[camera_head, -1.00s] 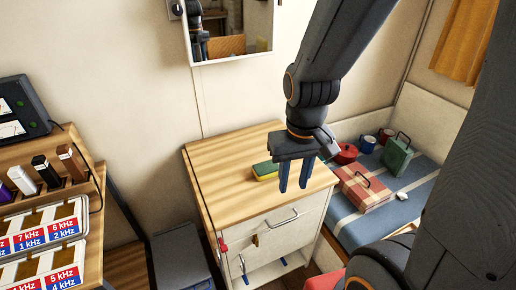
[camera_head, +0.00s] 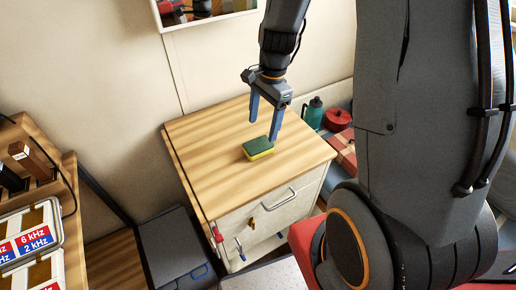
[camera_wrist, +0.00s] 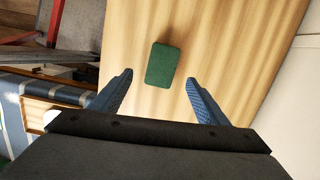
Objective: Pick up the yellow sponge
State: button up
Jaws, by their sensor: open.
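The yellow sponge (camera_head: 258,149) has a green top layer and lies flat on the wooden top of a white cabinet (camera_head: 230,178). In the wrist view only its green top (camera_wrist: 162,66) shows, beyond the fingertips and between their lines. My gripper (camera_head: 264,129) has two blue fingers pointing down over the cabinet top near the sponge. The fingers (camera_wrist: 158,78) are spread wide in the wrist view, with nothing between them. The gripper appears above the sponge and apart from it.
The cabinet top around the sponge is clear. A green bottle (camera_head: 313,113), a red pot (camera_head: 338,119) and a plaid box (camera_head: 344,148) stand to the right. A shelf with kHz-labelled boxes (camera_head: 30,240) is at left. A mirror (camera_head: 200,10) hangs on the wall behind.

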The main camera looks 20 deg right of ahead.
aim_at(259, 144)
jog(key=shift+w+f+m, duration=0.35)
jog(key=shift+f+m, duration=0.05)
jog(key=shift+f, duration=0.3)
jog(key=shift+s+a+f+p, duration=0.1)
jog(key=shift+a+f+p, duration=0.1)
jog(key=shift+f, duration=1)
jog(key=shift+s+a+f+p, duration=0.1)
jog(key=shift+a+f+p, duration=0.1)
jog(key=shift+f, duration=0.95)
jog(key=shift+s+a+f+p, duration=0.1)
jog(key=shift+a+f+p, duration=0.1)
jog(key=shift+f, duration=1)
jog(key=shift+c, duration=0.5)
jog(key=c, duration=1)
